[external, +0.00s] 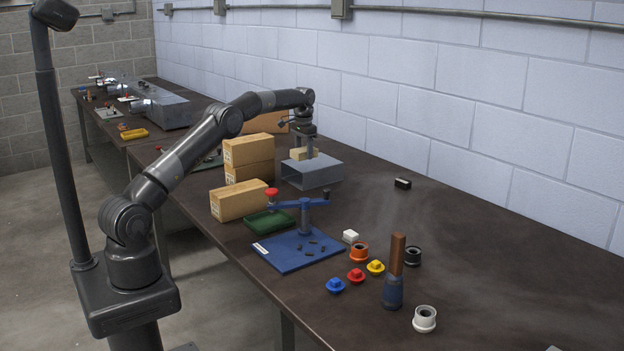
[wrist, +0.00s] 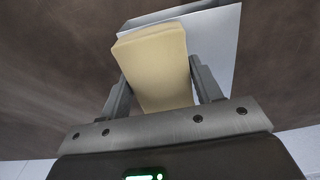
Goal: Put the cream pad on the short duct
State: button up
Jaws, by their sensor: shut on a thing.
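The cream pad (wrist: 155,68) is a thick block between the two fingers of my gripper (wrist: 163,84) in the wrist view. My gripper (external: 304,151) is shut on it. In the external view the pad (external: 298,154) shows small at the fingertips, over the short duct (external: 312,172), a grey sheet-metal box on the table. The duct's pale grey face (wrist: 215,42) lies behind the pad in the wrist view. I cannot tell whether the pad touches the duct.
Cardboard boxes (external: 240,201) stand just left of the duct. A blue fixture (external: 296,250) with a raised arm and a green tray (external: 270,223) are nearer. Several coloured knobs and a brown-handled tool (external: 397,258) stand front right. The table right of the duct is mostly clear.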

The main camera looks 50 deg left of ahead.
aim_at(304, 159)
jog(key=shift+f, duration=1.85)
jog(key=shift+f, duration=0.1)
jog(key=o, duration=1)
jog(key=shift+c, duration=0.2)
